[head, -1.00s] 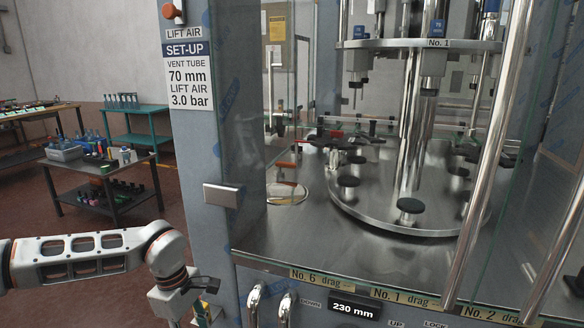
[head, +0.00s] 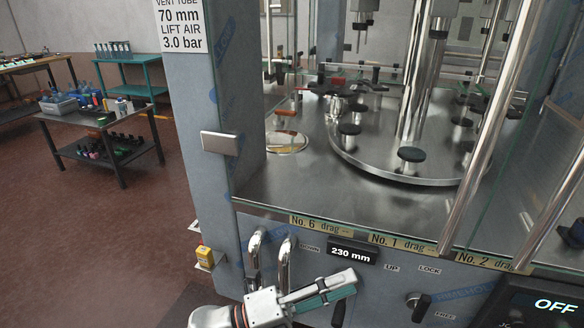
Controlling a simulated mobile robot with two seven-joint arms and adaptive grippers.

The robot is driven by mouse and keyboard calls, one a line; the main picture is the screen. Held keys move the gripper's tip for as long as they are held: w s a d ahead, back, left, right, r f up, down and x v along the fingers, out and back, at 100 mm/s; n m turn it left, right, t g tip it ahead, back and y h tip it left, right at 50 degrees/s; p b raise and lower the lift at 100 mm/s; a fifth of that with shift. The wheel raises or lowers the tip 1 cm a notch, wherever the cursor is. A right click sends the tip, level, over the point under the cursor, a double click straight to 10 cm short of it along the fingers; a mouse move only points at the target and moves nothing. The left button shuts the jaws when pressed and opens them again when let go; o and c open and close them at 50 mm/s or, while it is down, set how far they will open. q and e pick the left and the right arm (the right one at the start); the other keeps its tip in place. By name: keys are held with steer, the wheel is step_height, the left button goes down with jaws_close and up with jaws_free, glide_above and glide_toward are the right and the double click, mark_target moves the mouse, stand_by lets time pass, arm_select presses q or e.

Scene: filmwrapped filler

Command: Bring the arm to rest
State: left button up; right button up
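My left gripper (head: 345,285) shows at the bottom of the head view, low in front of the filler's front panel (head: 395,283). Its pale fingers with teal pads point to the right. I see it from the side, and the gap between the fingers is not clear. I see nothing held in it. My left arm's wrist comes in from the bottom edge. My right gripper does not show.
The panel has two chrome handles (head: 284,262), a 230 mm display (head: 352,252) and a black lever (head: 421,308) close to my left gripper. A yellow box (head: 204,256) sits at the cabinet's left side. Open floor (head: 90,230) lies left, before a grey table (head: 100,121).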

arm_select(q)
steer(key=w+a+f+n+t+y, duration=0.2)
steer(key=a+f+n+t+y, duration=0.4)
steer(key=n, duration=0.5)
steer(key=w+a+f+n+t+y, duration=0.3)
steer(key=a+f+n+t+y, duration=0.15)
steer(key=a+f+n, duration=0.4)
steer(key=s+a+f+n+g+y, duration=0.4)
steer(key=s+a+f+n+y, duration=0.2)
steer(key=s+a+f+n, duration=0.6)
step_height(320, 180, down, 5)
steer(key=shift+s+a+r+g+y, duration=0.2)
steer(key=shift+s+a+g+y, duration=0.3)
steer(key=shift+a, duration=0.75)
steer(key=shift+s, duration=0.15)
steer(key=c, duration=0.4)
steer(key=shift+o, duration=0.2)
steer(key=shift+a, duration=0.1)
